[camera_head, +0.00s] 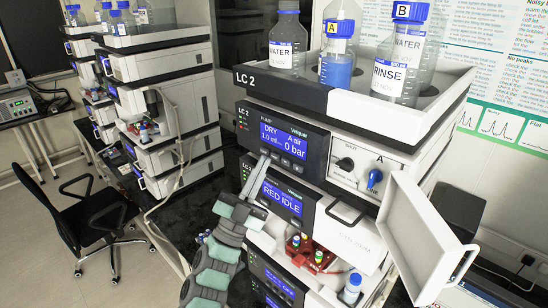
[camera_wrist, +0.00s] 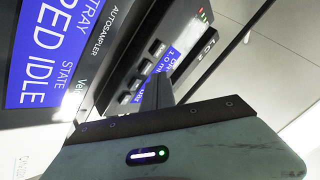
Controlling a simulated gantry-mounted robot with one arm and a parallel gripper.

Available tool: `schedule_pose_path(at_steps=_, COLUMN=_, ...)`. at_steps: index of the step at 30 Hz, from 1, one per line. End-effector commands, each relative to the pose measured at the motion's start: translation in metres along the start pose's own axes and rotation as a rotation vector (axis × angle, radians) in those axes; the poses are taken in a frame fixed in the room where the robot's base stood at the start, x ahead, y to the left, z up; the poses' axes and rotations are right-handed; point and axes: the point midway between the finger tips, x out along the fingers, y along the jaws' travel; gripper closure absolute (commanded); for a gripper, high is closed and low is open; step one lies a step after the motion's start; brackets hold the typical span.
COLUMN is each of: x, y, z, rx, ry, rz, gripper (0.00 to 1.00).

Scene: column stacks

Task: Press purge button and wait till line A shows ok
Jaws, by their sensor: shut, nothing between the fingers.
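The pump module of the LC 2 stack has a blue display (camera_head: 285,142) reading "DRY", "A air", "1.0 ml" and "0 bar". A row of small dark buttons (camera_head: 287,162) sits under it; their labels are too small to read. My gripper (camera_head: 263,157) is shut and empty, with its fingertips at the left end of this row. I cannot tell whether they touch a button. In the wrist view the narrow fingers (camera_wrist: 160,90) reach toward the panel, partly covering the pump display (camera_wrist: 168,60). A blue knob (camera_head: 375,178) marked A and a black knob (camera_head: 346,163) are right of the display.
A white door (camera_head: 425,235) stands open at the right. Bottle A (camera_head: 337,68) with blue liquid and a rinse bottle (camera_head: 398,70) stand in the top tray. A black chair (camera_head: 95,215) is at the left.

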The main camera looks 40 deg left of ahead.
Motion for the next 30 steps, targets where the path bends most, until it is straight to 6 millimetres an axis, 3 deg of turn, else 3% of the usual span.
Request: schedule_pose_path(at_steps=30, x=0.0086, y=0.0064, z=0.0055, rx=0.000, ry=0.002, rz=0.000, gripper=1.00)
